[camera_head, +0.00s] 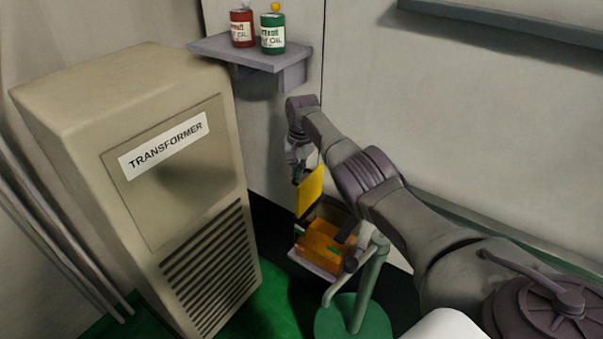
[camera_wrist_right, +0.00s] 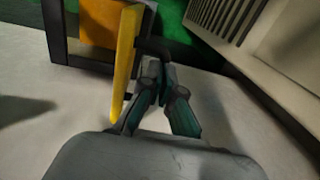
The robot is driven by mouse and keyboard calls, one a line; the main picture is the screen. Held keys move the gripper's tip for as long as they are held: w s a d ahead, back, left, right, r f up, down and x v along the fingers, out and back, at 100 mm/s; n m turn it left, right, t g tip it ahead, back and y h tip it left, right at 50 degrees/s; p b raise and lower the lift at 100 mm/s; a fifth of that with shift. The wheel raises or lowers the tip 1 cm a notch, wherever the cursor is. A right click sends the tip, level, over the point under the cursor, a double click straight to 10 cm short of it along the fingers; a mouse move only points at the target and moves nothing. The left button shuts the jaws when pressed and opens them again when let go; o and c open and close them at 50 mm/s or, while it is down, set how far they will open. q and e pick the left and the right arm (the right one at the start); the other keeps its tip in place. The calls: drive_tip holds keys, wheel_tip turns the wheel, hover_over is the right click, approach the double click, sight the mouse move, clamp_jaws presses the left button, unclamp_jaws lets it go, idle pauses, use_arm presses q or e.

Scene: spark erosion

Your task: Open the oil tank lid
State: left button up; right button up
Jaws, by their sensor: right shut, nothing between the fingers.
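The oil tank (camera_head: 323,247) is a dark-framed box with an orange inside, low between the transformer and the wall. Its yellow lid (camera_head: 310,192) stands steeply raised over the tank. In the right wrist view the lid (camera_wrist_right: 125,65) shows nearly edge-on, left of my fingers, with a dark handle (camera_wrist_right: 155,47) on its right side. My right gripper (camera_head: 299,164) is beside the lid; its fingertips (camera_wrist_right: 165,70) are together, empty, and close to the handle. I cannot tell whether they touch it. My left gripper is not in view.
A beige transformer cabinet (camera_head: 130,110) stands left of the tank. A shelf (camera_head: 250,52) above holds a red can (camera_head: 242,30) and a green can (camera_head: 272,34). A green post with a curved pipe (camera_head: 368,285) stands in front of the tank. The wall is close behind.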

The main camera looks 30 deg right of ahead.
drive_tip(key=shift+o, duration=1.2)
drive_tip(key=shift+s+a+f, duration=0.1)
drive_tip(key=shift+s+f, duration=0.1)
drive_tip(key=shift+f, duration=0.3)
drive_tip(key=shift+s+f, duration=0.15)
drive_tip(key=shift+f, duration=0.35)
drive_tip(key=shift+o, duration=1.4)
drive_tip(key=shift+s, duration=0.1)
drive_tip(key=shift+s+d+r, duration=0.3)
drive_tip(key=shift+s+d, duration=0.1)
drive_tip(key=shift+s, duration=0.2)
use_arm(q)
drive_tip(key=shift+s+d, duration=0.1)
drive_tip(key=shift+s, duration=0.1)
use_arm(e)
wheel_tip(320, 180, up, 12)
drive_tip(key=shift+w+d+f, duration=0.1)
drive_tip(key=shift+w, duration=0.05)
